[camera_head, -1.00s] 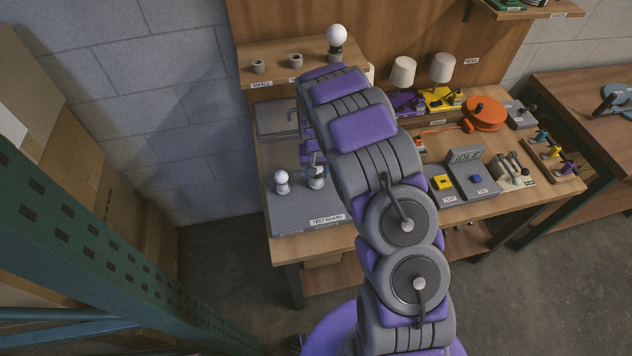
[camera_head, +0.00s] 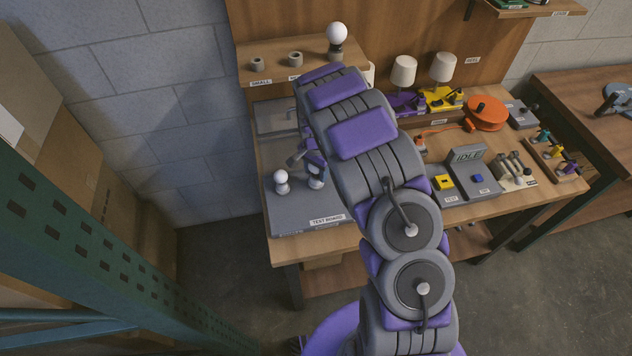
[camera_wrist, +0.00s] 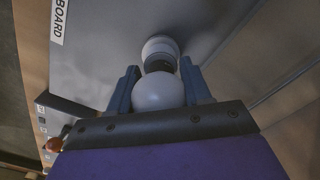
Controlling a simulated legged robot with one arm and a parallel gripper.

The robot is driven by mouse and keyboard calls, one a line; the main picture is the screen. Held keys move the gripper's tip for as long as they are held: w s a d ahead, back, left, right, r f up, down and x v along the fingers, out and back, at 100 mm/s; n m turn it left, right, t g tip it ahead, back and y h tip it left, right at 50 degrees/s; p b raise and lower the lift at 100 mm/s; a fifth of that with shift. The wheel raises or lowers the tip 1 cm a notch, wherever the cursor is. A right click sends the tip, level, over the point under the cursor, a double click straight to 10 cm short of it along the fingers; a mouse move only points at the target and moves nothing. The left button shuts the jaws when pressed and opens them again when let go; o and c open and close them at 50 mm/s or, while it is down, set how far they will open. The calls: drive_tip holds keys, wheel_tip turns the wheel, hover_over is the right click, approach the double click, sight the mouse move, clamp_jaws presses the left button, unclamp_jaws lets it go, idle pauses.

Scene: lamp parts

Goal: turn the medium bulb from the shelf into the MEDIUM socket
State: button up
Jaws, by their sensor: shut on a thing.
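A white round bulb (camera_wrist: 158,93) sits between the two blue-grey fingers of my gripper (camera_wrist: 158,88) in the wrist view, and the jaws are shut on it. In the head view my gripper (camera_head: 316,170) is low over the test board (camera_head: 300,215), mostly behind my arm. The bulb's lower end is hidden, so I cannot tell how it sits in a socket. Another white bulb (camera_head: 282,177) stands upright on the board just left of my gripper. It also shows beyond the held bulb in the wrist view (camera_wrist: 160,47), with a dark collar.
The shelf (camera_head: 262,74) behind holds two empty-looking grey holders (camera_head: 294,58) and a large white bulb (camera_head: 337,35). To the right are two lamps (camera_head: 403,72), an orange reel (camera_head: 485,113) and a tester reading IDLE (camera_head: 468,170). The board's front left is clear.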

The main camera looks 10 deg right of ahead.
drive_tip(key=shift+m, duration=0.4)
drive_tip(key=shift+m, duration=0.4)
drive_tip(key=o, duration=1)
wheel_tip(320, 180, up, 17)
drive_tip(key=shift+w+a+r+p, duration=0.1)
drive_tip(key=shift+w+a+p, duration=0.05)
drive_tip(key=shift+p, duration=0.55)
drive_tip(key=s+d+r+n+b, duration=0.1)
drive_tip(key=s+d+r+n, duration=0.1)
drive_tip(key=s+r, duration=0.6)
drive_tip(key=s+n, duration=0.3)
drive_tip(key=s, duration=0.8)
drive_tip(key=s+a+n+g+b, duration=0.1)
drive_tip(key=s+n, duration=0.2)
drive_tip(key=s, duration=0.9)
drive_tip(key=s+n+b, duration=0.1)
drive_tip(key=s+n, duration=0.2)
drive_tip(key=s, duration=0.8)
drive_tip(key=shift+s+a+f+g, duration=0.2)
drive_tip(key=shift+a+f+g, duration=0.2)
